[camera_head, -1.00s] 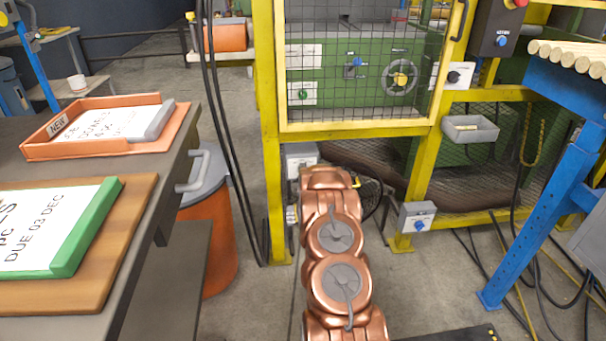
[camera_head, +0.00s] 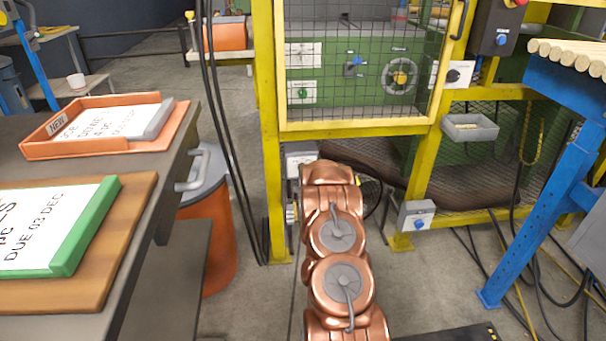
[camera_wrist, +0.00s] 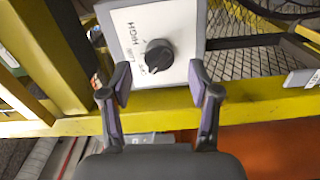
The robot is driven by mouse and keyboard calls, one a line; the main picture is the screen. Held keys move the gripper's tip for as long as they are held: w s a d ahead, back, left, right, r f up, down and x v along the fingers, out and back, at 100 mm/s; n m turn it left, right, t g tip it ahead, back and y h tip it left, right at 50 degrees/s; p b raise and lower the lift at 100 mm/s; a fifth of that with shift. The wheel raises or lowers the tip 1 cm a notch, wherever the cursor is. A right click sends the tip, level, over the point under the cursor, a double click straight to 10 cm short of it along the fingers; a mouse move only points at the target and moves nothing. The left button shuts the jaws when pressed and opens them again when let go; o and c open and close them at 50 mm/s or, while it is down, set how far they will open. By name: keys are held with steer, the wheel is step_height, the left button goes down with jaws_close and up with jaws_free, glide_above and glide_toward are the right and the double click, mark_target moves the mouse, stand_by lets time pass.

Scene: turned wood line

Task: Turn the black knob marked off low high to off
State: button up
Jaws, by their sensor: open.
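The black knob (camera_wrist: 158,56) shows in the wrist view on a pale panel (camera_wrist: 182,18) with the words HIGH, LOW and OFF down its left side as pictured. Which word the knob points at is too small to tell. My gripper (camera_wrist: 160,82) is open, with one finger at each side below the knob in the picture; its fingers look apart from the knob. In the head view a grey box (camera_head: 300,148) is partly hidden behind my copper arm, and my gripper is hidden there.
Yellow frame bars (camera_head: 355,131) and mesh surround the green machine (camera_head: 330,70). Another plate with a black knob (camera_head: 453,75) is at its right. A box with a blue knob (camera_head: 416,216) sits low at right. Black cables (camera_head: 225,150) hang left of my arm.

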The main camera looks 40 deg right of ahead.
steer(key=v, duration=0.9)
stand_by(0.6)
